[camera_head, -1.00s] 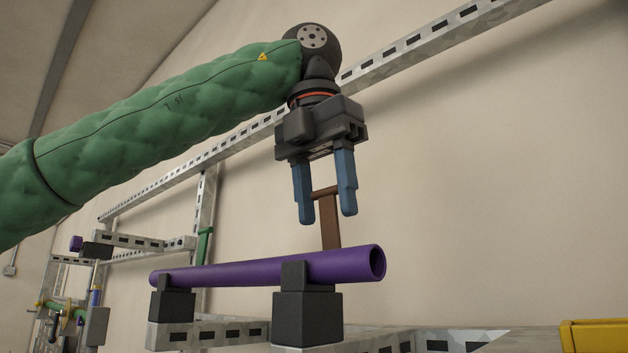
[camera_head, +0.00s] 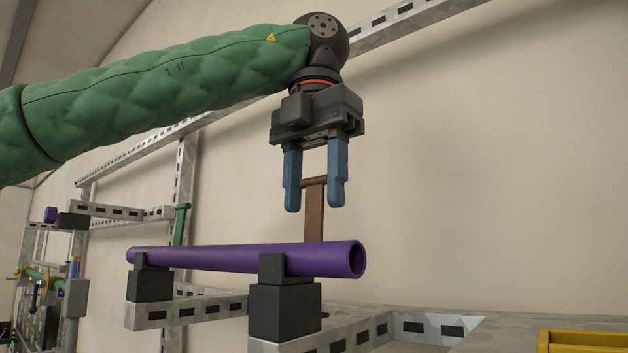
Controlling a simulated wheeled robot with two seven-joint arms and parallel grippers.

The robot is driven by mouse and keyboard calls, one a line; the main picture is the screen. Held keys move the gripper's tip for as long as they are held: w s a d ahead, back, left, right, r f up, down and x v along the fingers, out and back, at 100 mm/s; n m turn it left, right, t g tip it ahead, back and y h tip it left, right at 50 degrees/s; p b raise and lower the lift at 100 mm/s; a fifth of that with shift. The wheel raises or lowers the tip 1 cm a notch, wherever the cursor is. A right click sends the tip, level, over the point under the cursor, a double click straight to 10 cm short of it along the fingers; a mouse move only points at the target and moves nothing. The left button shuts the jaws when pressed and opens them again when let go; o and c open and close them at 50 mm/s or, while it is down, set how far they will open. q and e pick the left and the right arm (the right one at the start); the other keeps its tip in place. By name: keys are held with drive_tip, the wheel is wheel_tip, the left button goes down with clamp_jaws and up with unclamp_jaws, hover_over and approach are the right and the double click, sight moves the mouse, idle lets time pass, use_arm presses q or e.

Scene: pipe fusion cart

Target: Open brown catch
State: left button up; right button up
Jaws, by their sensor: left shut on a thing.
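The brown catch (camera_head: 314,214) stands upright behind the purple pipe (camera_head: 220,258), with a short crossbar at its top. My left gripper (camera_head: 314,197) points down over it, its two blue fingers on either side of the crossbar. The gripper is shut on the catch's top bar. The catch's lower end is hidden behind the pipe. My right gripper is not in view.
The pipe rests on two black blocks (camera_head: 284,311) on a metal rail frame. A green catch (camera_head: 181,224) stands further left behind the pipe. A yellow tray edge (camera_head: 585,342) is at the lower right. The wall on the right is bare.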

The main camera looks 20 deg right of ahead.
use_arm(q)
drive_tip(key=shift+f, duration=0.1)
drive_tip(key=o, duration=1.4)
drive_tip(key=shift+c, duration=0.2)
drive_tip(key=shift+a, duration=0.1)
drive_tip(key=shift+r+b, duration=0.4)
drive_tip(key=shift+r, duration=3.55)
drive_tip(key=shift+w, duration=0.1)
